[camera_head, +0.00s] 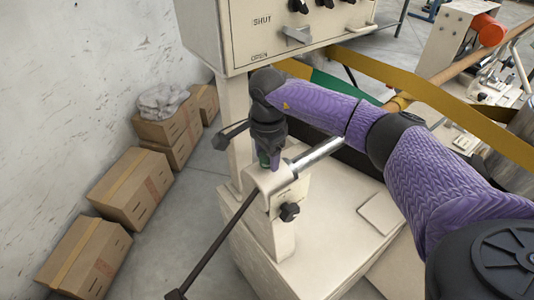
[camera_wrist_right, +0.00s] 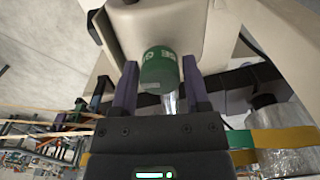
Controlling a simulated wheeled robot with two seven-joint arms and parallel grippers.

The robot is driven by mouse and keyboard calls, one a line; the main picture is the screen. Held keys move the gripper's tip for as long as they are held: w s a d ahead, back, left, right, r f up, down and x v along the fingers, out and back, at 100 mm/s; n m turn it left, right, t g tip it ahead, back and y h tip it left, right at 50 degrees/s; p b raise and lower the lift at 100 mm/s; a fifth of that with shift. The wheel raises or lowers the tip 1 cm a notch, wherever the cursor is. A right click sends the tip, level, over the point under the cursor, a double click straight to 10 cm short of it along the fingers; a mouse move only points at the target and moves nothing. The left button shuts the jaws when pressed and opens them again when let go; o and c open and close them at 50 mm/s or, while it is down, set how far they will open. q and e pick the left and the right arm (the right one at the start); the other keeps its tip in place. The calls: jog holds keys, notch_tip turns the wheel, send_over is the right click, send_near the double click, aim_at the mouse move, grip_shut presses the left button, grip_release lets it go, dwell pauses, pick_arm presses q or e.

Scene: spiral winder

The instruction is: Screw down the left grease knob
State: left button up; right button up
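The green grease knob (camera_wrist_right: 159,70) shows in the right wrist view, under the cream machine part. In the head view a small bit of green (camera_head: 264,158) shows at the top of the cream post head, mostly hidden by my gripper. My right gripper (camera_head: 268,160) points down there, on the purple-sleeved arm that comes in from the right. In the right wrist view its two fingers (camera_wrist_right: 160,88) stand apart on either side of the knob, with narrow gaps seeming to remain. My left gripper is not in view.
A cream control box (camera_head: 275,30) with switches hangs just above the gripper. A black rod (camera_head: 215,245) and a steel bar (camera_head: 318,154) stick out from the post head. Cardboard boxes (camera_head: 135,187) line the left wall.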

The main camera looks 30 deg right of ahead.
grip_shut()
